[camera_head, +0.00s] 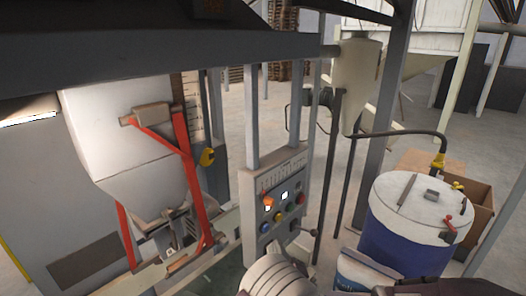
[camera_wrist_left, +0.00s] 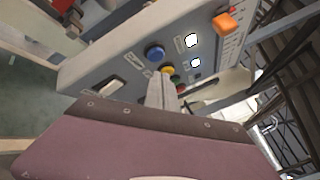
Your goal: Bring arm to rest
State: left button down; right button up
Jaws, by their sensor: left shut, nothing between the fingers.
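My left gripper shows in the left wrist view (camera_wrist_left: 163,85), its fingers shut with nothing between them. It points toward the grey control panel (camera_wrist_left: 115,62), in front of the lower buttons; I cannot tell whether it touches. In the head view my pale, ribbed left arm part (camera_head: 278,277) is at the bottom centre, below the panel (camera_head: 252,222). The panel has an orange knob (camera_head: 267,201), two lit white squares, and blue (camera_head: 264,227), yellow (camera_head: 278,217), green and red buttons. My right gripper cannot be made out.
A white hopper (camera_head: 125,120) with a red frame (camera_head: 188,165) stands left of the panel. A blue drum (camera_head: 395,235) with a white lid (camera_head: 420,205) and a cardboard box (camera_head: 480,195) stand at right. Grey posts (camera_head: 318,130) rise around the panel. Open floor lies behind.

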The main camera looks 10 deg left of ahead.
pick_arm(q)
jog(key=s+a+f+n+g+y+b, duration=0.1)
jog(key=s+a+f+n+g+y, duration=0.2)
jog(key=a, duration=0.4)
jog(key=s+a+f+n+g+y+b, duration=0.1)
jog(key=s+a+f+n+g, duration=0.2)
jog(key=a, duration=0.4)
jog(key=s+a+f+n+g+y+b, duration=0.1)
jog(key=s+a+n+g+y+b, duration=0.15)
jog(key=a+g, duration=0.3)
jog(key=s+a+f+n+g+h+b, duration=0.1)
jog(key=s+a+f+n+g+h, duration=0.15)
jog(key=s, duration=0.45)
jog(key=s+a+f+n+g+h+b, duration=0.1)
jog(key=s+f+n+g, duration=0.3)
jog(key=s, duration=0.2)
jog(key=s+d+f+n+t+h+b, duration=0.1)
jog(key=s+d+f+n+h+b, duration=0.1)
jog(key=d+n+h, duration=0.5)
jog(key=shift+s+f+n+t+h+b, duration=0.25)
jog(key=shift+n+t+h+b, duration=0.2)
jog(key=shift+n+h, duration=0.2)
jog(key=shift+d, duration=0.1)
